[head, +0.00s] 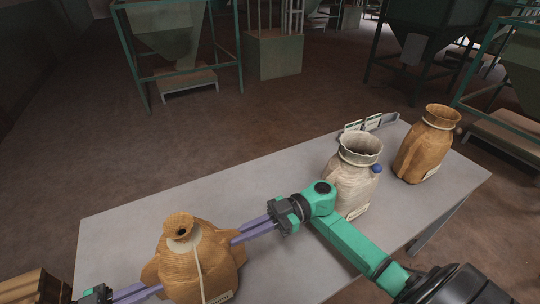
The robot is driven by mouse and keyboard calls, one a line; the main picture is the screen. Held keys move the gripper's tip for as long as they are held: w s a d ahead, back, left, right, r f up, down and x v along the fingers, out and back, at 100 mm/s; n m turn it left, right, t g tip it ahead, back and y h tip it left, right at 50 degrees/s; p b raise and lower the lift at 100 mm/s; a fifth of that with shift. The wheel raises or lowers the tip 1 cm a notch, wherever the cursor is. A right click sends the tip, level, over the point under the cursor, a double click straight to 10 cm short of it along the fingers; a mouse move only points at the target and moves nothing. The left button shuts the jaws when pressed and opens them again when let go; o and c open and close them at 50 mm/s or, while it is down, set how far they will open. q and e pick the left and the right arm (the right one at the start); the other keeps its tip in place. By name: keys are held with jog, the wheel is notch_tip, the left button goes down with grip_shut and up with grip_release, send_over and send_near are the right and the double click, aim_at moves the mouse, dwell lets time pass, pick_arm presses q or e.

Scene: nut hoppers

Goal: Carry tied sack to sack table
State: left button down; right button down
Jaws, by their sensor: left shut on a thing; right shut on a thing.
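A brown woven sack (205,268) with a gathered neck and a pale cord is at the lower left of the head view, over the grey table (125,222). My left gripper (152,290) is shut on its left side, low in the picture. My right gripper (240,236) is shut on its right side, its arm reaching across the table from the lower right. The sack is roughly upright between the two grippers. Its underside is hidden, so I cannot tell whether it touches the table.
A whitish open sack (350,190) and another brown open sack (425,150) stand on the table's right part. A small metal item (372,122) lies at the far edge. A brown slatted object (35,288) is at the lower left. Hopper frames (170,40) stand beyond open floor.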

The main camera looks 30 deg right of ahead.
pick_arm(q)
jog(key=shift+f+b, duration=0.35)
jog(key=shift+f, duration=0.3)
pick_arm(e)
jog(key=shift+f, duration=0.5)
pick_arm(q)
jog(key=c, duration=1.1)
grip_release()
jog(key=shift+r, duration=0.15)
jog(key=shift+c, duration=0.2)
pick_arm(e)
jog(key=c, duration=1.1)
grip_release()
jog(key=shift+r, duration=0.15)
jog(key=shift+c, duration=0.2)
pick_arm(q)
jog(key=shift+o, duration=0.6)
jog(key=shift+r, duration=0.1)
pick_arm(e)
jog(key=shift+o, duration=0.6)
pick_arm(q)
jog(key=shift+a, duration=0.1)
pick_arm(e)
jog(key=shift+r, duration=0.1)
notch_tip(320, 180, up, 10)
jog(key=shift+f, duration=0.1)
pick_arm(q)
jog(key=a, duration=1.2)
jog(key=shift+s+d+p, duration=0.1)
jog(key=shift+p, duration=0.2)
